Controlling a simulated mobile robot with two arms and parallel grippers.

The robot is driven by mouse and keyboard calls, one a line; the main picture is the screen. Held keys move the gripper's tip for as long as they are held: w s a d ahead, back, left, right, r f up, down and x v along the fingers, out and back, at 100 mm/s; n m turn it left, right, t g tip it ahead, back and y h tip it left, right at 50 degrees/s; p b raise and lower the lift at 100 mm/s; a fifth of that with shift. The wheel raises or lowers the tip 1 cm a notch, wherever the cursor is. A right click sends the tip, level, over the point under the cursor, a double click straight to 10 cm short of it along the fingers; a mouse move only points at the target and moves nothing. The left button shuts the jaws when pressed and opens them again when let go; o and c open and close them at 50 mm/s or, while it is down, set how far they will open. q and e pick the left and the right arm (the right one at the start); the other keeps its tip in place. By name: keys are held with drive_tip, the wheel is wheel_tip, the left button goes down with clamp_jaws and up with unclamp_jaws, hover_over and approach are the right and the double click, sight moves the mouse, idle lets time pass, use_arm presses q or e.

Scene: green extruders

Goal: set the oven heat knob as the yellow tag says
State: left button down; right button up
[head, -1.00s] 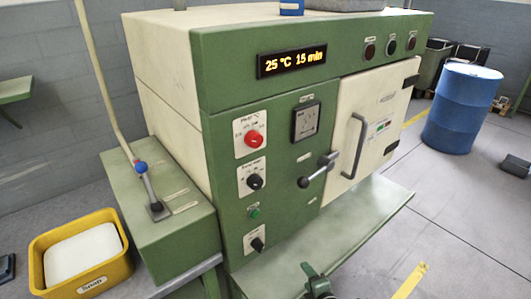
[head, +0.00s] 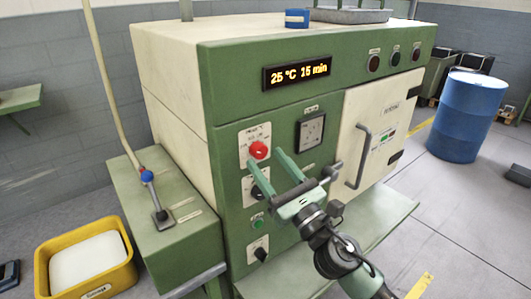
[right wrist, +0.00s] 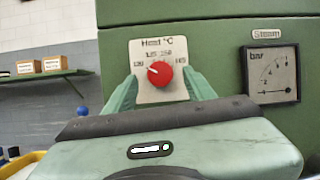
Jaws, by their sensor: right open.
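The red heat knob (head: 259,149) sits on a white dial plate on the green oven front. In the right wrist view the knob (right wrist: 160,74) has a white mark pointing left and slightly up, near the lowest, leftmost number; the plate (right wrist: 152,47) reads "Heat °C". My right gripper (head: 266,157) is open in front of the knob. In the right wrist view its fingers (right wrist: 160,80) stand left and right of the knob; I cannot tell whether they touch it. My left gripper is out of view. I cannot make out a yellow tag.
The display (head: 296,73) reads 25 °C 15 min. A black knob (head: 257,190) and green button (head: 257,222) sit below the heat knob. A steam gauge (right wrist: 270,75), door handle (head: 361,155) and lever (head: 329,173) lie to the right. A yellow bin (head: 45,283) stands lower left.

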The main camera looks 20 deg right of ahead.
drive_tip(key=shift+x, duration=0.8)
clamp_jaws()
